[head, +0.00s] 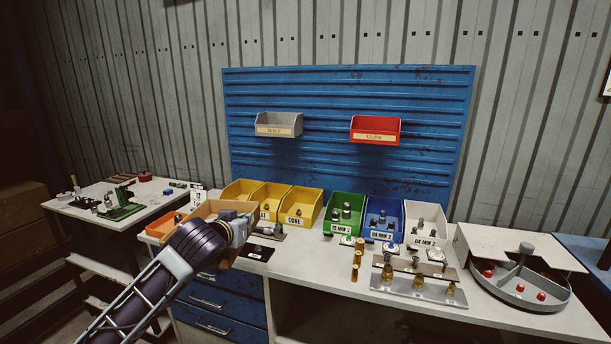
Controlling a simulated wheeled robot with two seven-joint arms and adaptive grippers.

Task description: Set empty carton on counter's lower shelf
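A tan open-topped carton (206,206) is at the left end of the white counter, near its front edge. My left arm comes in from the lower left and covers much of the carton. My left gripper (240,228) is at the carton's right front side, overlapping its wall. Its fingertips are largely hidden, so I cannot tell whether they are closed on the wall. I also cannot tell whether the carton rests on the counter or is held above it. The lower shelf space (320,318) under the counter is dark and mostly out of frame. My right gripper is not in view.
Yellow bins (300,207), a green bin (344,213), a blue bin (383,218) and a white bin (426,223) line the counter's back. A fittings rack (418,288) and a round tray (520,290) stand right. Blue drawers (215,305) are below left.

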